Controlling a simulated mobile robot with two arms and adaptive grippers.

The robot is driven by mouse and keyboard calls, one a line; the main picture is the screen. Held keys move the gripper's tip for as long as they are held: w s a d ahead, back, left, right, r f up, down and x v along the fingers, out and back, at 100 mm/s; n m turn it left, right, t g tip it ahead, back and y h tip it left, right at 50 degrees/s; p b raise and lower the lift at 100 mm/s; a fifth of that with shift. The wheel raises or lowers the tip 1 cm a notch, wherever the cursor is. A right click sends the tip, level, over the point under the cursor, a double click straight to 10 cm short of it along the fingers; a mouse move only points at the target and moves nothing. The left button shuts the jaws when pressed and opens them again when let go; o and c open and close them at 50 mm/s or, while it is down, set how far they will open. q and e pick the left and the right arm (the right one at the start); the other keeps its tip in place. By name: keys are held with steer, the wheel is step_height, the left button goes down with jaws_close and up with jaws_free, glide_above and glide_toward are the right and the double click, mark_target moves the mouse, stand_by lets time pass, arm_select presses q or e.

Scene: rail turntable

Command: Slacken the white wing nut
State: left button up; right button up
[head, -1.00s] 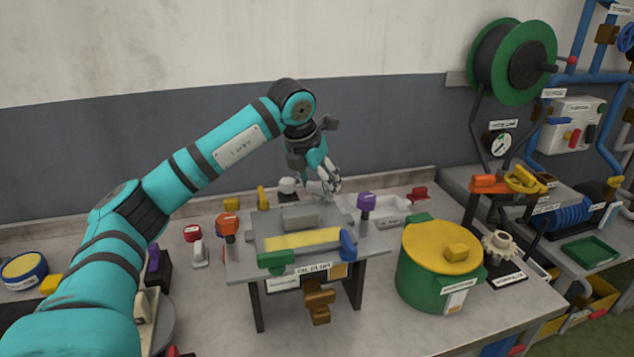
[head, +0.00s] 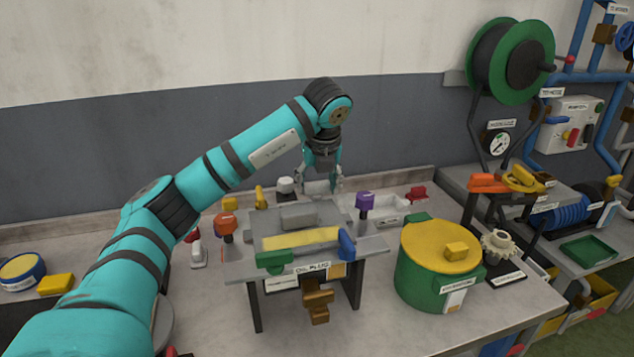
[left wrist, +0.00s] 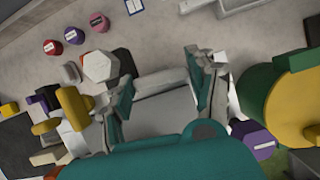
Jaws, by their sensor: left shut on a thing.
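My left gripper (head: 318,182) points down at the back edge of the small grey stand (head: 372,248). Its fingers stand well apart, with the pale wing nut (head: 318,188) between them. In the left wrist view the fingers (left wrist: 162,88) flank a light grey-white bar, which I take as the white wing nut (left wrist: 160,82); its lower part and any thread are hidden. My right gripper is not in view.
Orange (head: 227,222), purple (head: 364,203), blue (head: 347,244) and green (head: 275,260) parts surround the stand. A white-topped piece (head: 286,185) stands close left of the gripper. A green pot with yellow lid (head: 437,247) is at right.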

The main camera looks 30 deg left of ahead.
arm_select(q)
steer(key=shift+n, duration=0.3)
steer(key=o, duration=1.2)
steer(key=v, duration=1.2)
steer(key=shift+w+d, duration=0.1)
steer(key=shift+w, duration=0.05)
